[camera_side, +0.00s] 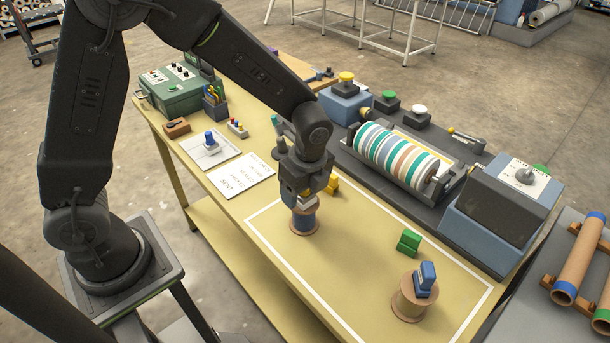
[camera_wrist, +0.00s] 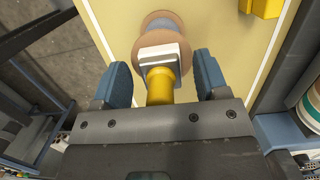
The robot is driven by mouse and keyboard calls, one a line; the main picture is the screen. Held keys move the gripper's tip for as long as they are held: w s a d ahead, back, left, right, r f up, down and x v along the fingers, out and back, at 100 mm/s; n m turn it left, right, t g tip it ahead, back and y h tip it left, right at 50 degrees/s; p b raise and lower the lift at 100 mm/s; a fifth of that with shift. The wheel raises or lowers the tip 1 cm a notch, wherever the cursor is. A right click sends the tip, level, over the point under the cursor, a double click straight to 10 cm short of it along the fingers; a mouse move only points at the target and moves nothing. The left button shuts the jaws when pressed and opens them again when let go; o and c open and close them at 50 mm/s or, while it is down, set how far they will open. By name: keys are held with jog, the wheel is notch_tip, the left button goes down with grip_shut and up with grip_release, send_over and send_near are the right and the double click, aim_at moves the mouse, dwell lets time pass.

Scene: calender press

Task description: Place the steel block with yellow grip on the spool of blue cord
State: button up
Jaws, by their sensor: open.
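The steel block with yellow grip (camera_wrist: 159,53) sits on the upper flange of the spool of blue cord (camera_wrist: 177,40) in the wrist view. The yellow grip stands up toward my gripper (camera_wrist: 158,85), whose two blue-grey fingers are open, one on each side and apart from it. In the side view my gripper (camera_side: 302,192) is directly above the spool of blue cord (camera_side: 303,224), which stands upright on the table; the block is mostly hidden by the gripper there.
A blue block (camera_side: 426,280) sits on another spool (camera_side: 407,306) at front right. A green block (camera_side: 408,241) stands within the white outline. A yellow block (camera_side: 332,184) is just behind my gripper. The calender press with its striped roller (camera_side: 400,155) lies behind. The table between the spools is clear.

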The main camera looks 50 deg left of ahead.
aim_at(309, 196)
notch_tip(309, 196, up, 11)
jog(key=d, duration=0.2)
jog(key=s+a+r+n+t+h, duration=0.1)
jog(key=s+a+r+n+t, duration=0.1)
jog(key=s+n, duration=0.6)
jog(key=s+a+r+n+t, duration=0.3)
jog(key=s+r+n, duration=0.3)
jog(key=s+n, duration=0.2)
jog(key=shift+a+n+t+h, duration=0.3)
jog(key=shift+a+n+h, duration=0.1)
jog(key=shift+a+n, duration=0.55)
